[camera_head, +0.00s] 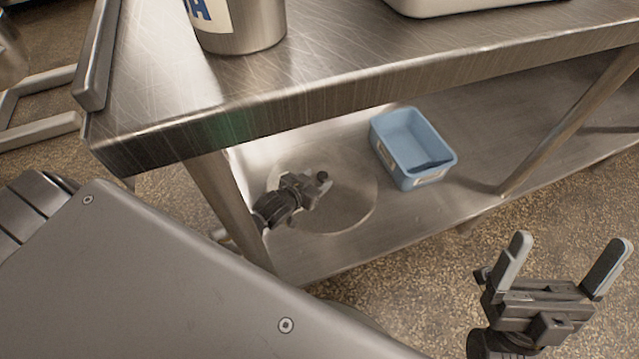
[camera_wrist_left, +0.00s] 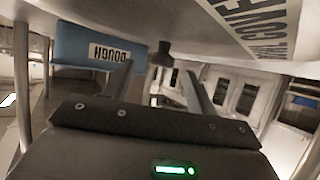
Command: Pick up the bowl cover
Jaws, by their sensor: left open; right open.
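The bowl cover (camera_head: 345,212) is a wide, round, metallic disc on the lower shelf. In the left wrist view, which is upside down, its pale surface (camera_wrist_left: 130,14) fills the top, with a dark knob (camera_wrist_left: 160,54). My left gripper (camera_head: 310,187) is low over the cover and open. In the wrist view the knob stands ahead, in line with the gap between its fingers (camera_wrist_left: 157,76). I cannot tell whether it is between the tips. My right gripper (camera_head: 556,268) is open and empty, in front of the table, away from the cover.
A blue bin (camera_head: 413,148) stands on the lower shelf (camera_head: 480,150) right of the cover; its label reads DOUGH in the wrist view. The steel tabletop (camera_head: 330,75) overhangs my left gripper. A table leg (camera_head: 220,195) stands close left of it. A metal pot (camera_head: 240,30) is on top.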

